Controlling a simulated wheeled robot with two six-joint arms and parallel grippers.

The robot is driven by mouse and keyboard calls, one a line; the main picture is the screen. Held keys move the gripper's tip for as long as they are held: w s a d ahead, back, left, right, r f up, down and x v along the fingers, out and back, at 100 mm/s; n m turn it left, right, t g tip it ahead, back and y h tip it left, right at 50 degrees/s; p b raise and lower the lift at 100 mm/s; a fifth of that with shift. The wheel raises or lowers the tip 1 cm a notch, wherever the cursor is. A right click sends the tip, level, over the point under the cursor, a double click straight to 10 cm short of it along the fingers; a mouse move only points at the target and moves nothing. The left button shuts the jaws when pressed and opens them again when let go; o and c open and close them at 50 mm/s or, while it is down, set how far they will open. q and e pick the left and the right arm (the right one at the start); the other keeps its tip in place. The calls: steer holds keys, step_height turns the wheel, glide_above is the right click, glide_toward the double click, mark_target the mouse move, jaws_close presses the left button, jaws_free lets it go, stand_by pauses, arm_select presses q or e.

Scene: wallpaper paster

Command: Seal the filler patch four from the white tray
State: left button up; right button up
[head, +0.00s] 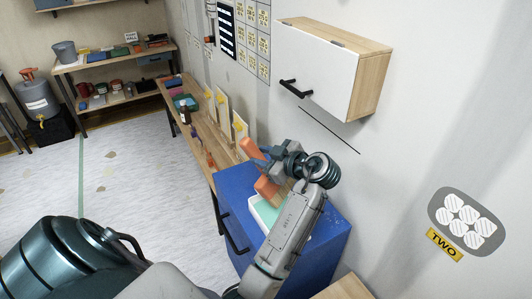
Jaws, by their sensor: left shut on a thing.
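My left gripper (264,165) is above the blue cabinet, with its arm link crossing in front of the cabinet. It is shut on an orange-handled tool (267,188), whose orange parts show on both sides of the fingers. The tool's working end is hard to make out. The white tray (258,224), pale green inside, sits on the cabinet top below the tool, partly hidden by my arm. I cannot tell whether the tool touches the tray. A grey patch with several white striped discs (466,219) is on the right wall, labelled TWO. No patch labelled four shows. My right gripper is not in view.
The blue cabinet (232,208) stands against the wall. A wooden bench (195,135) with boards and bottles runs behind it. A wall cupboard (322,66) juts out above right. A wooden edge (343,289) shows at the bottom. The floor (135,180) at left is open.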

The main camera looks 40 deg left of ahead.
mark_target(264, 178)
arm_select(q)
steer(key=shift+s+f, duration=0.1)
steer(key=shift+f, duration=0.5)
steer(key=f+b, duration=0.2)
steer(key=f, duration=0.1)
steer(key=f+b, duration=0.2)
steer(key=shift+w+f, duration=0.2)
steer(key=shift+w, duration=0.1)
steer(key=shift+s+f+b, duration=0.1)
steer(key=shift+f+b, duration=0.45)
steer(key=shift+b, duration=0.15)
steer(key=shift+f, duration=0.2)
steer(key=shift+r, duration=0.1)
steer(key=shift+f, duration=1.55)
